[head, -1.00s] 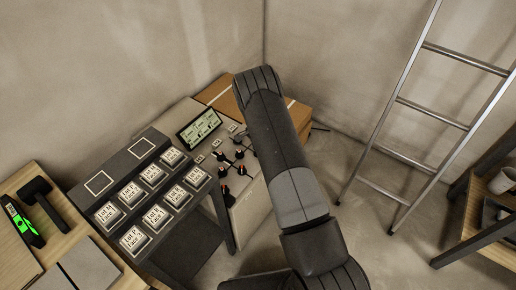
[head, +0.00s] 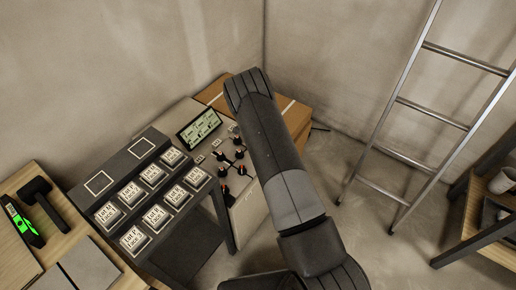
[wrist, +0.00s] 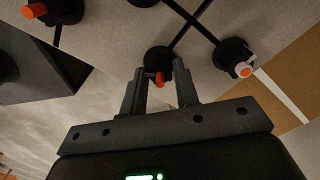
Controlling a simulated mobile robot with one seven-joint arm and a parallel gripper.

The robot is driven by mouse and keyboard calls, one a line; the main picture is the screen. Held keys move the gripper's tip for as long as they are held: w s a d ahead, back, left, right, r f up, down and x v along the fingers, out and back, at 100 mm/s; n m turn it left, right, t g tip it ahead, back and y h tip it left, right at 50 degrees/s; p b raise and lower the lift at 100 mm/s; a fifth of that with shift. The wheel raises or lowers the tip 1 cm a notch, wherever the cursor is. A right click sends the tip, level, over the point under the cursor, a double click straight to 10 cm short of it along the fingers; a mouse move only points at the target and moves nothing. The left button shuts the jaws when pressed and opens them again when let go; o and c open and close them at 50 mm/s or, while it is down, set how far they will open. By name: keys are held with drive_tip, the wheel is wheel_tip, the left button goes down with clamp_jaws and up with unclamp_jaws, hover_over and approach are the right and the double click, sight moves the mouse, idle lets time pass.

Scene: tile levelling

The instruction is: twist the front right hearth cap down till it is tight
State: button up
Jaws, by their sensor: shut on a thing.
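In the wrist view a black cap with an orange mark (wrist: 158,58) sits on the pale tile surface between my fingertips. My gripper (wrist: 160,72) is shut on this cap, one finger on each side. Another cap with a pale ring and orange centre (wrist: 238,62) stands to its right, and one with an orange end (wrist: 38,10) is at the upper left. In the head view several black caps with orange marks (head: 240,155) stand on the tiled panel. My arm hides the gripper there, so I cannot match the held cap to its corner.
A lit display panel (head: 199,129) stands behind the caps. A dark rack of labelled blocks (head: 118,166) is to the left, beside a wooden bench with a black mallet (head: 37,190) and a green-lit level (head: 22,222). A cardboard box (head: 294,112) lies behind; a ladder (head: 398,150) leans at right.

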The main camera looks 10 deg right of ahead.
drive_tip(key=o, duration=1)
wheel_tip(320, 180, up, 11)
drive_tip(key=shift+f, duration=0.1)
idle(0.5)
